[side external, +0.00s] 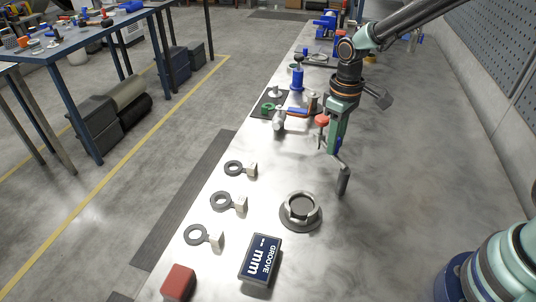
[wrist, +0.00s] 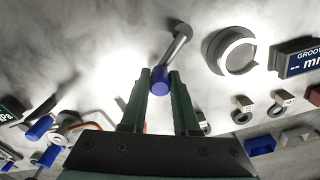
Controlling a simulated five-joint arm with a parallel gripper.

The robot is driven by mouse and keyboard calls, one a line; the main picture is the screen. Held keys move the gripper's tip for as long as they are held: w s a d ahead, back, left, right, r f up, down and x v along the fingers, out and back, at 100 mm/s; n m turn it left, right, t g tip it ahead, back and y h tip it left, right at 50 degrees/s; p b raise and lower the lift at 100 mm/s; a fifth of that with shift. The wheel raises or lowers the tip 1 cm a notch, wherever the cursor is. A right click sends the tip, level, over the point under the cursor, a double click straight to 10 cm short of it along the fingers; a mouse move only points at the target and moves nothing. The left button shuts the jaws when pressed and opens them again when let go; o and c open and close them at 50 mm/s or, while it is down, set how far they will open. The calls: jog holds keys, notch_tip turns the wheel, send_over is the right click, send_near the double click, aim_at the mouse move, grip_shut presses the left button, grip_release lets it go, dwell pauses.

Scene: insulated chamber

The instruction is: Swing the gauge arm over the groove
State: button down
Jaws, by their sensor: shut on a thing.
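The gauge arm (side external: 343,180) is a cranked grey metal piece with a thick cylindrical end and a blue knob. My gripper (side external: 337,148) is shut on the blue knob. In the wrist view my gripper (wrist: 160,78) has its green fingers on both sides of the knob (wrist: 160,86), and the gauge arm (wrist: 178,42) slants away up and right. A round grey ring part (side external: 290,217) stands left of and nearer the camera than the arm's cylindrical end, apart from it. It also shows in the wrist view (wrist: 212,50). Its groove cannot be made out clearly.
A dark display (side external: 260,259) reading "GROOVE -- mm" stands near the ring part, with a red block (side external: 178,282) beside it. Several small tagged rings (side external: 221,202) lie along the bench's left edge. Tools and a blue-topped post (side external: 297,79) stand farther back. The bench's right side is clear.

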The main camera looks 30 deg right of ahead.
jog(key=shift+a+n, duration=0.15)
jog(key=shift+n, duration=0.15)
jog(key=s+a+n, duration=0.2)
jog(key=a+n, duration=0.1)
jog(key=n, duration=0.6)
jog(key=s+a+n, duration=0.2)
jog(key=s+n, duration=0.1)
jog(key=n, duration=0.7)
jog(key=shift+s+a, duration=0.3)
jog(key=shift+a, duration=0.1)
jog(key=shift+s+n, duration=0.1)
jog(key=shift+n, duration=0.2)
jog(key=c, duration=0.7)
grip_release()
jog(key=shift+o, duration=0.2)
notch_tip(320, 180, up, 12)
